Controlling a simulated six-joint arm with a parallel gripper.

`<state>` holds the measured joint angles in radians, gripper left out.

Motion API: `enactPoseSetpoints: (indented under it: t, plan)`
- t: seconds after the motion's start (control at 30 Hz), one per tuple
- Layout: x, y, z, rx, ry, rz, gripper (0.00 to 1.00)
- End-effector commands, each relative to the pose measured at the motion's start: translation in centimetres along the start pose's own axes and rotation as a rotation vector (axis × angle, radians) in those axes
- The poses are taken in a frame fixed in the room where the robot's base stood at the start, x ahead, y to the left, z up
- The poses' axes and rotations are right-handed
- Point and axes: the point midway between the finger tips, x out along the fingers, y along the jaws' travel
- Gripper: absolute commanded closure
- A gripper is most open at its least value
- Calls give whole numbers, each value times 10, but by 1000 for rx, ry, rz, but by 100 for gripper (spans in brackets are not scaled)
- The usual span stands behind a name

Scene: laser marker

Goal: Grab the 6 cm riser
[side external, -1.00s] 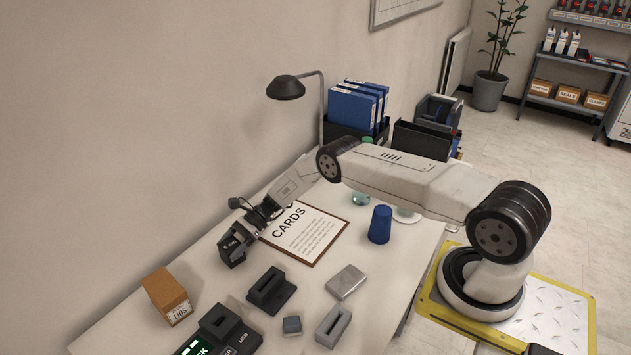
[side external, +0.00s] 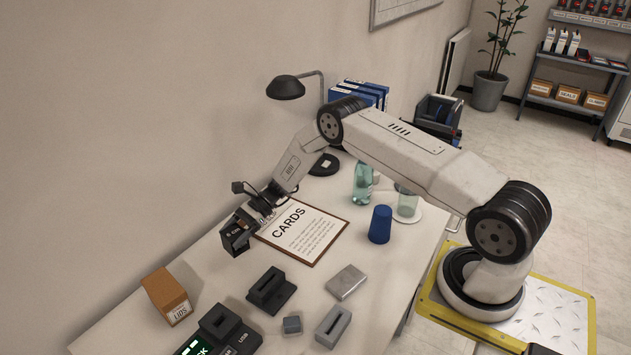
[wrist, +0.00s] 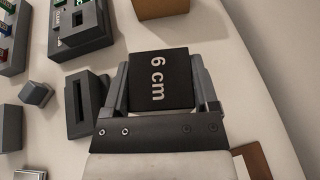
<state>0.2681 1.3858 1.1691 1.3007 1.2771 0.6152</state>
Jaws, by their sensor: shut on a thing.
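The 6 cm riser (wrist: 160,80) is a black block with white "6 cm" lettering, seen in the wrist view between the two grey fingers of my gripper (wrist: 161,84). My gripper is shut on it, one finger on each side. In the side external view my gripper (side external: 238,236) is at the left end of the arm, over the table beside the CARDS board, and the dark riser (side external: 234,241) shows at its tip. Whether the riser touches the table is hard to tell.
Near my gripper are the CARDS clipboard (side external: 304,233), a brown box (side external: 167,296), a dark slotted block (side external: 271,290), a grey slotted block (side external: 333,326), a small grey cube (side external: 292,324) and a silver box (side external: 346,282). A blue cup (side external: 380,224) and a green bottle (side external: 362,183) stand farther right.

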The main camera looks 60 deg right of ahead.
Motion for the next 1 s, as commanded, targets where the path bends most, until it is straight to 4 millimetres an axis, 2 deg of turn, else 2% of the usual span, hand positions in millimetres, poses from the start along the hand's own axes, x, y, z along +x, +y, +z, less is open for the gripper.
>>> enactPoseSetpoints:
  t: [0.33, 0.8, 1.0]
  plan:
    - [-20, 27, 29, 0, -2, -2, 100]
    - [-42, 82, 46, 1, -1, -2, 100]
    - [-48, 100, 51, 0, -1, -1, 100]
